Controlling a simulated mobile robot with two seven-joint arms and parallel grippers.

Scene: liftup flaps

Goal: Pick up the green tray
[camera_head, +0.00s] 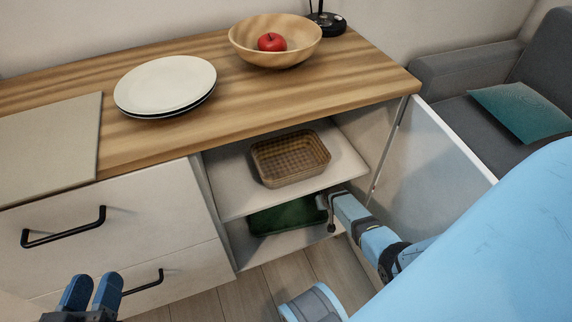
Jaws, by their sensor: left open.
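The green tray (283,217) lies in the lower compartment of the open cabinet, under the middle shelf. The shelf hides its back part. My right arm reaches in from the right, and its gripper (327,208) is at the tray's right end by the compartment opening. I cannot tell whether it touches the tray or whether its jaws are open. My left gripper (92,284) is at the bottom left, in front of the drawers, with its two blue fingers apart and nothing between them. It is well away from the tray.
A wicker basket (290,158) sits on the shelf (232,190) above the tray. The opened door (425,165) stands to the right. The wooden countertop (330,84) holds plates (165,84) and a bowl (275,43) with an apple (271,42). Drawer handles (65,232) stick out at left.

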